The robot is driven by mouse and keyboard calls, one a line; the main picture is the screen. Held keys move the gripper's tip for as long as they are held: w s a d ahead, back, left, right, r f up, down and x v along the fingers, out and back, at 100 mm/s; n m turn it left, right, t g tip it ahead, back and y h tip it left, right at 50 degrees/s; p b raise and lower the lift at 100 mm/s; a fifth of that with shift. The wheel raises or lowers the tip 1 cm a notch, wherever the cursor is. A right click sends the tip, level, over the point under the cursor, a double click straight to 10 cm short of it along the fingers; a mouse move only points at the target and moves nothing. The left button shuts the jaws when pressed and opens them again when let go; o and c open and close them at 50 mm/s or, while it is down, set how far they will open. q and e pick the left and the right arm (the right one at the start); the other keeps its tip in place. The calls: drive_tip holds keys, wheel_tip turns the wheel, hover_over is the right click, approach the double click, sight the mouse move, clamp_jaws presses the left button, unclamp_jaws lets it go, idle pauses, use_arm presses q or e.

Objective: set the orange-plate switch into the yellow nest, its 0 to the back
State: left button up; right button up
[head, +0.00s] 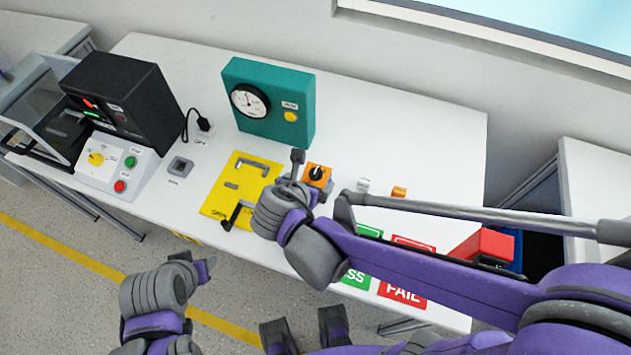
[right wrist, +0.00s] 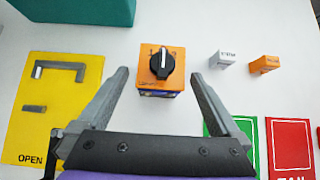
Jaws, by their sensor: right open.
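The orange-plate switch (head: 317,174) stands on the white table, right of the yellow nest (head: 214,199). In the right wrist view the switch (right wrist: 148,80) has a black knob with a white mark toward the picture top; its plate markings are too small to read. The yellow nest (right wrist: 65,105) carries a grey corner bracket and a short grey bar. My right gripper (right wrist: 160,76) is open, its fingers left and right of the switch, with gaps and nothing held. My left gripper (head: 197,263) is low, in front of the table; its opening is unclear.
A teal box with a dial (head: 269,101) stands behind the nest. A black tester (head: 118,100) and a control panel (head: 118,163) are at left. Small white and orange blocks (right wrist: 264,65) lie right of the switch. Green and red mats (head: 402,294) lie at front right.

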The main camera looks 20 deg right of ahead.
drive_tip(key=x, duration=0.5)
drive_tip(key=shift+s+f+b, duration=0.1)
drive_tip(key=shift+f+b, duration=0.25)
drive_tip(key=c, duration=1.4)
